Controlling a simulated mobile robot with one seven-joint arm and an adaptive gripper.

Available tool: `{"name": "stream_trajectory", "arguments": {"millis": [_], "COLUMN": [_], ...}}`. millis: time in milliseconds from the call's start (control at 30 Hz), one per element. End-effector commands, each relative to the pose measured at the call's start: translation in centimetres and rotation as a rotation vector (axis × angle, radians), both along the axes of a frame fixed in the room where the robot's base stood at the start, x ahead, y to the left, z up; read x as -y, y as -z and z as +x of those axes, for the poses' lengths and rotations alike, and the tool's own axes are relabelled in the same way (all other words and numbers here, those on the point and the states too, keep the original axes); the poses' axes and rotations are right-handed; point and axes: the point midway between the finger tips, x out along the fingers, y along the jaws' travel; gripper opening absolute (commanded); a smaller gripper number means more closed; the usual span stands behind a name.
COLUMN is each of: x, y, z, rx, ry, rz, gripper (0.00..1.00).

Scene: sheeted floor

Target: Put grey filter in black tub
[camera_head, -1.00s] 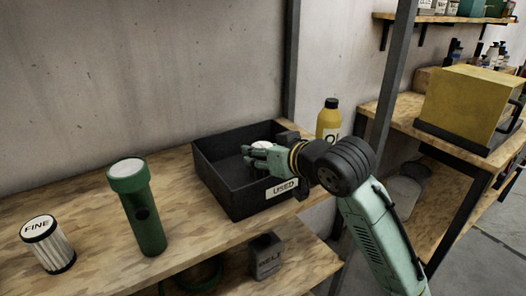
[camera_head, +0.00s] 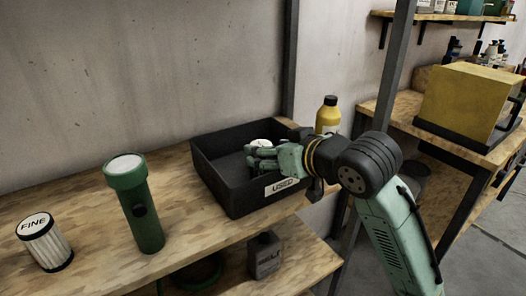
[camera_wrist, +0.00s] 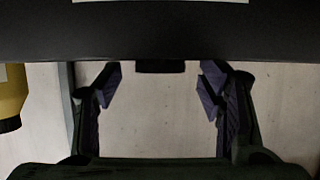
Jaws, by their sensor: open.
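The black tub (camera_head: 222,187), labelled USED, stands on the wooden bench. A round white-topped item (camera_head: 262,144) is inside it, mostly hidden behind my gripper; I cannot tell for sure that it is the grey filter. My gripper (camera_head: 256,158) is at the tub's front right, its fingers over the inside. In the wrist view my gripper (camera_wrist: 161,85) has its fingers spread wide with nothing held between them. The tub's dark wall (camera_wrist: 215,38) crosses the top of that view.
A white pleated filter labelled FINE (camera_head: 45,242) and a green flashlight (camera_head: 135,205) stand left of the tub. A yellow bottle (camera_head: 328,115) stands behind my arm. A dark grey can (camera_head: 265,257) sits on the lower shelf. A yellow box (camera_head: 462,103) is on the right bench.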

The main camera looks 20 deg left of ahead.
Motion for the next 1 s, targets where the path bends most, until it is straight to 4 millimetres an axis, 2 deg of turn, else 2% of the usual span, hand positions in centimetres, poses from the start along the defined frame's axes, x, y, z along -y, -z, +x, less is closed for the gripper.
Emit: {"name": "stream_trajectory", "arguments": {"millis": [100, 300, 500, 867, 967, 1000], "x": [2.0, 4.7, 5.8, 5.6, 3.7, 2.3], "y": [-0.9, -2.4, -3.0, -3.2, -3.9, -4.5], "z": [-1.5, -3.5, -4.5, -4.6, -4.5, -4.6], "rx": [0.005, 0.004, 0.002, 0.007, 0.045, 0.075], "ry": [0.003, 0.002, 0.001, -0.005, -0.037, -0.059], "rz": [0.000, 0.000, 0.000, 0.005, 0.045, 0.075], "gripper": [0.62, 0.62, 0.62, 0.62, 0.62, 0.62]}}
